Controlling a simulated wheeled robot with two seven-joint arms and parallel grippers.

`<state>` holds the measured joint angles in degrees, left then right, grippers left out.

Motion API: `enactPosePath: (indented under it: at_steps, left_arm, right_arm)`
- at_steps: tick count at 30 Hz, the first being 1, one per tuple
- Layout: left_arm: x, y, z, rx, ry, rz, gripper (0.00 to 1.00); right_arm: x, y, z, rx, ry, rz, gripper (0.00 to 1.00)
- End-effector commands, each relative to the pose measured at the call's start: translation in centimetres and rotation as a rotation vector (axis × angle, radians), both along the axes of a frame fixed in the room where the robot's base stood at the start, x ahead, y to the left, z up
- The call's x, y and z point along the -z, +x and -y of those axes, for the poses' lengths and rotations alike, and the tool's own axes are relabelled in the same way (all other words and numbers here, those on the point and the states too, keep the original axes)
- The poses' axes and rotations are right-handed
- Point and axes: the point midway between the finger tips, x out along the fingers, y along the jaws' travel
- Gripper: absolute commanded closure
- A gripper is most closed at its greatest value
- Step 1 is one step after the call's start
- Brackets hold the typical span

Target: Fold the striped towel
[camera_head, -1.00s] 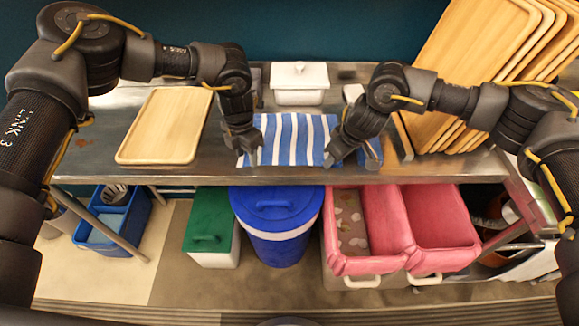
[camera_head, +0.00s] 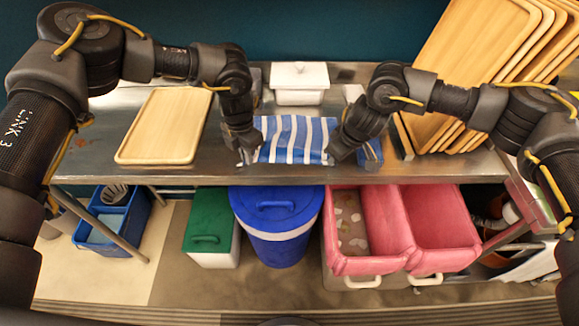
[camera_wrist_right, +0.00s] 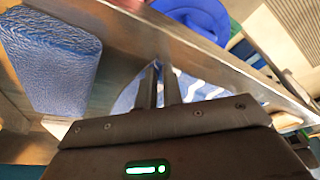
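The blue-and-white striped towel (camera_head: 292,138) lies on the steel counter between my two grippers. Its front edge looks slightly raised and its surface is wavy. My left gripper (camera_head: 247,153) is at the towel's front left corner and appears shut on it; its fingertips are small in the head view. My right gripper (camera_head: 334,158) is at the front right corner. In the right wrist view its fingers (camera_wrist_right: 159,88) are close together, with a bit of the blue towel (camera_wrist_right: 205,90) between and beyond them.
A wooden tray (camera_head: 163,126) lies left of the towel. A white lidded container (camera_head: 299,84) stands behind it. Wooden trays (camera_head: 475,45) lean at the right. A blue textured block (camera_wrist_right: 52,62) is beside my right gripper. Bins stand below the counter's front edge (camera_head: 290,175).

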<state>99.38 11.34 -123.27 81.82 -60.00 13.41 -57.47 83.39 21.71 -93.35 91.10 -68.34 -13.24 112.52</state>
Motion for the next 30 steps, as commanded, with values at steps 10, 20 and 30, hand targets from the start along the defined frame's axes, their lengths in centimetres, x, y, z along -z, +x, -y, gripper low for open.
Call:
enactPosePath:
  at_steps: [10, 20, 30]
  left_arm:
    - [0.1, 0.0, 0.0, 0.0, 0.001, -0.001, 1.0]
    - [-0.1, 0.0, -0.1, -0.001, 0.002, -0.001, 1.0]
    - [-2.6, 0.0, -0.1, -0.001, 0.001, 0.0, 1.0]
  right_arm:
    - [0.2, -0.1, 0.1, 0.0, -0.002, -0.002, 1.0]
    - [0.0, -0.1, 0.1, 0.0, -0.003, -0.002, 1.0]
    - [-2.5, 0.0, 0.1, 0.0, -0.002, -0.001, 1.0]
